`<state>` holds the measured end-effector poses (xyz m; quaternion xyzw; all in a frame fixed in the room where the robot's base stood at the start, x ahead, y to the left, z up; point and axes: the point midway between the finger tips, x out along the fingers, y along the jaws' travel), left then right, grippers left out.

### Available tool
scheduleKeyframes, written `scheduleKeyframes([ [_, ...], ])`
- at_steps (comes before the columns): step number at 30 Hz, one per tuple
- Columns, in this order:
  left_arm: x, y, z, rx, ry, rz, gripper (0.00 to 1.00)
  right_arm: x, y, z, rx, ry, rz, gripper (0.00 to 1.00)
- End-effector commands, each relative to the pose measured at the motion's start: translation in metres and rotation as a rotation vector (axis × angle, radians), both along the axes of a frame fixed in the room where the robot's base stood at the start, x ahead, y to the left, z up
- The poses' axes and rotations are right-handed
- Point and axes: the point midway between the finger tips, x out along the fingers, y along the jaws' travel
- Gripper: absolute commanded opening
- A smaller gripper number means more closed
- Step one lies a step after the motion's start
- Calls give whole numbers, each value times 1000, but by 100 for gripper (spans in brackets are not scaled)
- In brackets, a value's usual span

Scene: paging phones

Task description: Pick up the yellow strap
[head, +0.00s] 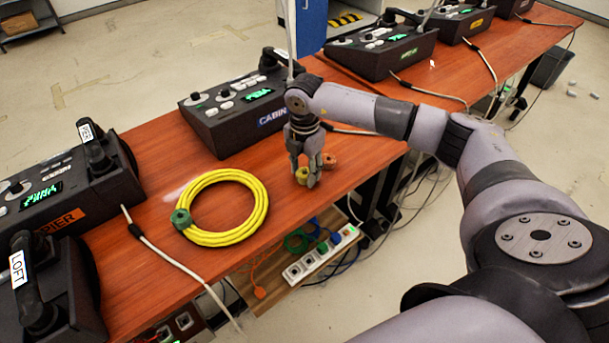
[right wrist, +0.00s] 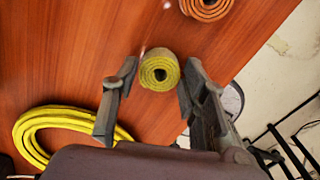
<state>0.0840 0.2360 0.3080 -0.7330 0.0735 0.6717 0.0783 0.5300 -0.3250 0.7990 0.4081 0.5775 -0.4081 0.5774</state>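The yellow strap (right wrist: 159,71) is a small tight roll on the red-brown table. In the right wrist view its spiral end faces the camera, between the fingers of my right gripper (right wrist: 160,82). The fingers are open, with a gap visible on each side of the roll. In the head view my right gripper (head: 309,172) points down at the table's front edge, and the yellow strap (head: 302,175) is partly hidden behind its fingers. My left gripper is not in view.
An orange rolled strap (head: 329,162) lies just right of the yellow one. A coiled yellow cable (head: 262,208) lies to the left. Black paging phones, including one labelled CABIN (head: 230,112), stand along the table. A power strip (head: 320,257) sits below the front edge.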

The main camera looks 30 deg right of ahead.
Motion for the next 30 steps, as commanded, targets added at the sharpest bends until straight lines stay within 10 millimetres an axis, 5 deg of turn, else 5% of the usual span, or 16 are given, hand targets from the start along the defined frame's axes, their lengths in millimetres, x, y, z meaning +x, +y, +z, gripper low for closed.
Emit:
scheduleKeyframes([
  [8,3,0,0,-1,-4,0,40,0,0,0,0,0,0,20],
  [20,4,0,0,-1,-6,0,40,1,0,10,0,-2,0,20],
  [26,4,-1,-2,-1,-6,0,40,1,0,43,0,-5,-1,20],
  [30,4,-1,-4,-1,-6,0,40,2,0,82,0,-7,0,20],
])
